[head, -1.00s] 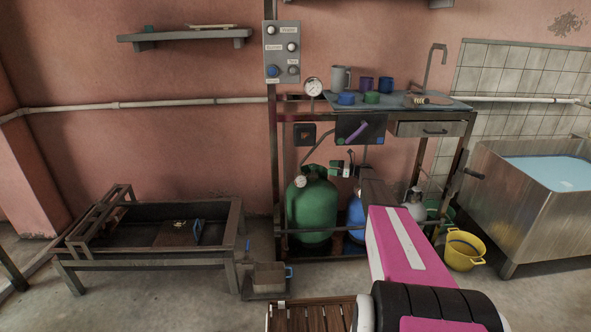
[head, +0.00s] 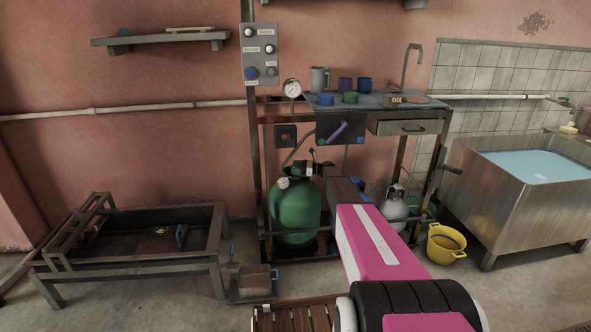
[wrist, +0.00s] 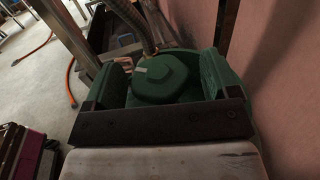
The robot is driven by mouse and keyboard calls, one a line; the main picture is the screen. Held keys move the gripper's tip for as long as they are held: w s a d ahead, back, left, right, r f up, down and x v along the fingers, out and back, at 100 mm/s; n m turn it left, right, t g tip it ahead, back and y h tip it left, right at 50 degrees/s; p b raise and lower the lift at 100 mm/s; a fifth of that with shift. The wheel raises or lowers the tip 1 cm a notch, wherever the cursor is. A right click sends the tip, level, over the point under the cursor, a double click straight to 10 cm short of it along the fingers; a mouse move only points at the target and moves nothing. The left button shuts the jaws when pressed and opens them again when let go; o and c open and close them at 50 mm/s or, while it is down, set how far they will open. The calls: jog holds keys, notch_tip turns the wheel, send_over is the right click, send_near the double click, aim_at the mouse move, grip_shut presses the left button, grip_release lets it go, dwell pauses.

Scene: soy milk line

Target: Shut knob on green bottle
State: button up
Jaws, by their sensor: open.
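The green bottle (head: 296,212) stands upright on the floor inside the metal rack. Its green knob (wrist: 162,80) shows in the wrist view as a faceted cap with a pale mark on top. My gripper (head: 308,169) is at the top of the bottle in the head view, where it hides the knob. In the wrist view my gripper (wrist: 163,84) is open, with one finger on each side of the knob. I cannot tell whether the fingers touch it.
A hose (wrist: 133,22) rises beside the knob. A round whitish fitting (head: 283,183) sits on the bottle's left shoulder. The rack's table (head: 385,101) is above. A grey bottle (head: 392,212) and a yellow bucket (head: 446,245) stand to the right. The wall (wrist: 292,80) is close on the right in the wrist view.

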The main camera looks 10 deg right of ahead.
jog(key=shift+a, duration=0.2)
jog(key=c, duration=0.9)
